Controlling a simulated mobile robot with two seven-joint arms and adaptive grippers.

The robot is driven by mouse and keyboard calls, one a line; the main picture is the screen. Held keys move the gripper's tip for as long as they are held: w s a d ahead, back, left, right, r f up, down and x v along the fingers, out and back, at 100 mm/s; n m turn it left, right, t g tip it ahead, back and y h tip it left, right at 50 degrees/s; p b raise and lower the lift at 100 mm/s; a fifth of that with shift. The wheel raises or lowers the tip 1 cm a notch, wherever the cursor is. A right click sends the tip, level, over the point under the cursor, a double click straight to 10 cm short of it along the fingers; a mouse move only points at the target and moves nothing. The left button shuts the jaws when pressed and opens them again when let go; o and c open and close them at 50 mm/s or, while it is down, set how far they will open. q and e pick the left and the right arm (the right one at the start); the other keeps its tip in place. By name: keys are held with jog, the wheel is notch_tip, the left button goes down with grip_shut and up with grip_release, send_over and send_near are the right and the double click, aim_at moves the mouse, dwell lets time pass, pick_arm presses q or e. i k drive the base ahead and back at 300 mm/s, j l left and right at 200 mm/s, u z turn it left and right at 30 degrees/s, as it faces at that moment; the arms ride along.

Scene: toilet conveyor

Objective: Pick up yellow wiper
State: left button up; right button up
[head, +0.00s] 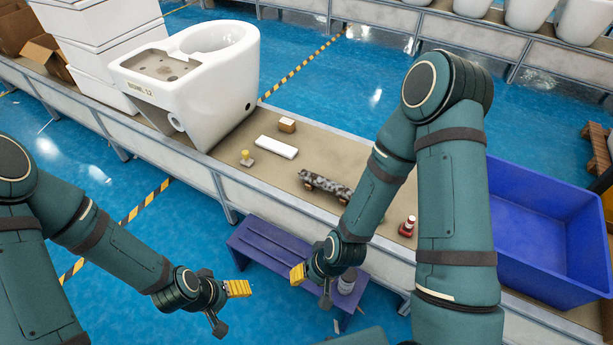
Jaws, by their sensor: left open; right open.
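My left gripper (238,288) has yellow finger pads and is open and empty, over the blue floor below and in front of the conveyor. My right gripper (298,274) also has yellow pads and is open and empty, by the purple bench. Both grippers are apart from the wiper, which is further back.
A purple bench (265,240) stands in front. A blue bin (550,235) is at right.

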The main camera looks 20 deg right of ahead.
aim_at(247, 162)
jog(key=i+j, duration=0.5)
jog(key=j, duration=0.25)
jog(key=i+j+z, duration=0.1)
jog(key=j, duration=0.25)
jog(key=i+j, duration=0.6)
jog(key=j, duration=0.15)
jog(key=i+j, duration=0.35)
jog(key=i, duration=0.35)
jog(key=z, duration=0.05)
